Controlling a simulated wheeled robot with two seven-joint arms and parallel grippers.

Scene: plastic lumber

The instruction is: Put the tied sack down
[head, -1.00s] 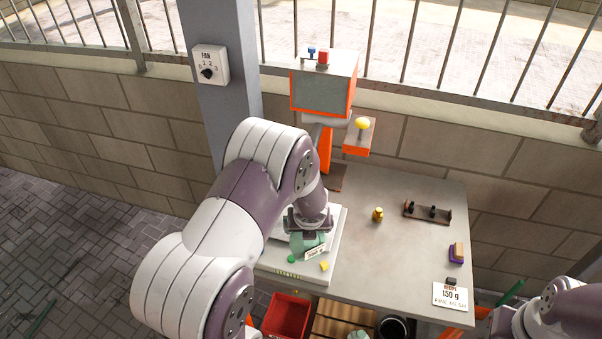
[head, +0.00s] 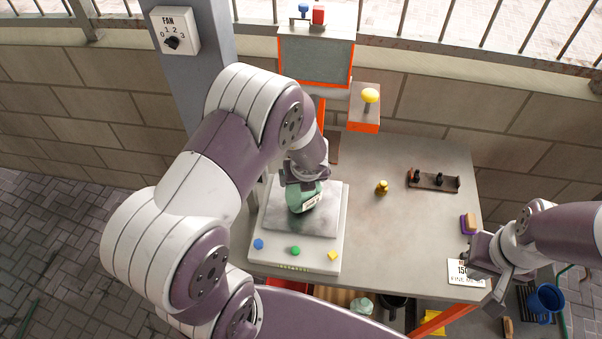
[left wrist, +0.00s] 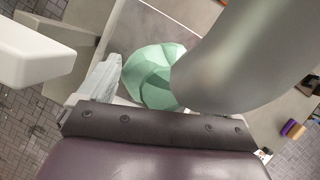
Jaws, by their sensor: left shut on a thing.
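The tied sack (head: 306,199) is pale green with a white label. In the head view it is at the metal plate of the bench scale (head: 270,219); I cannot tell whether it touches the plate. My left gripper (head: 305,180) is shut on the sack's top from above. In the left wrist view the green sack (left wrist: 152,76) shows beyond the gripper mount, partly hidden by a blurred grey finger. My right gripper (head: 498,272) is over the bench's front right corner beside the recipe card, with no object visible in it; its finger gap is unclear.
Blue, green and yellow buttons line the scale's front. A small brass weight (head: 382,187), a dark rack (head: 434,181) and a purple-and-tan block (head: 468,224) stand on the bench (head: 400,235).

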